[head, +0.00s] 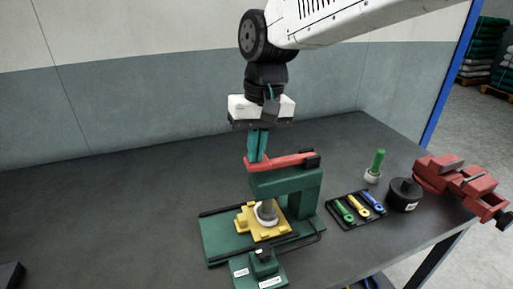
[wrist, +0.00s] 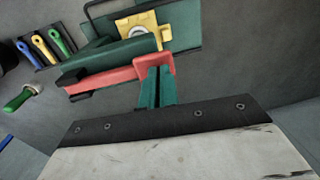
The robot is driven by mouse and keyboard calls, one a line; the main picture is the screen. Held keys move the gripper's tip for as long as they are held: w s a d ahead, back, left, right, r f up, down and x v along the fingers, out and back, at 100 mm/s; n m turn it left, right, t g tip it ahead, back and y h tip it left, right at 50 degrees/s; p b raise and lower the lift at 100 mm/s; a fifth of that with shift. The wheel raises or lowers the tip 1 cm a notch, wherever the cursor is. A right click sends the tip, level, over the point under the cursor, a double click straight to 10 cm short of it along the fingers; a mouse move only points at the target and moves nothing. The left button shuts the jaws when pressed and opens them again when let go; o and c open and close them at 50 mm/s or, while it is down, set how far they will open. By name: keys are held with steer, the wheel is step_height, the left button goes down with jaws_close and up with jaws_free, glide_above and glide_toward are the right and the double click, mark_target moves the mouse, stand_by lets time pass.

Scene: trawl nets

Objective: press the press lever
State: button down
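The press lever (head: 278,161) is a red bar on top of the green press (head: 288,186). It runs roughly level from a dark pivot at its right to a free end at its left. My gripper (head: 257,158) points down over that free end, with its green fingers close together. In the wrist view the lever (wrist: 115,77) is red too, and the fingertips of my gripper (wrist: 158,70) lie at its end. Whether they touch it I cannot tell. Nothing shows between the fingers. Below the press head, a yellow fixture (head: 247,222) holds a pale ring under the grey ram.
A black tray (head: 347,222) with green, yellow and blue handled tools lies right of the press. Beyond it are a green-handled tool (head: 378,160), a black round container (head: 404,195) and a red vise (head: 455,178). A green box (head: 262,266) stands in front. The table's left is mostly clear.

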step_height(320, 180, up, 14)
steer(key=shift+d, duration=0.15)
stand_by(0.9)
steer(key=s+d+f+m+t, duration=0.1)
steer(key=s+d+f, duration=0.7)
steer(key=d, duration=0.3)
steer(key=s+d+f+m+h, duration=0.1)
steer(key=s+d+f+m, duration=0.1)
steer(key=s+d+f, duration=0.5)
steer(key=s+d, duration=0.3)
steer(key=d, duration=0.2)
steer(key=shift+s+d+f+t, duration=0.3)
steer(key=shift+s+f+t, duration=0.05)
steer(key=shift+f+t, duration=0.05)
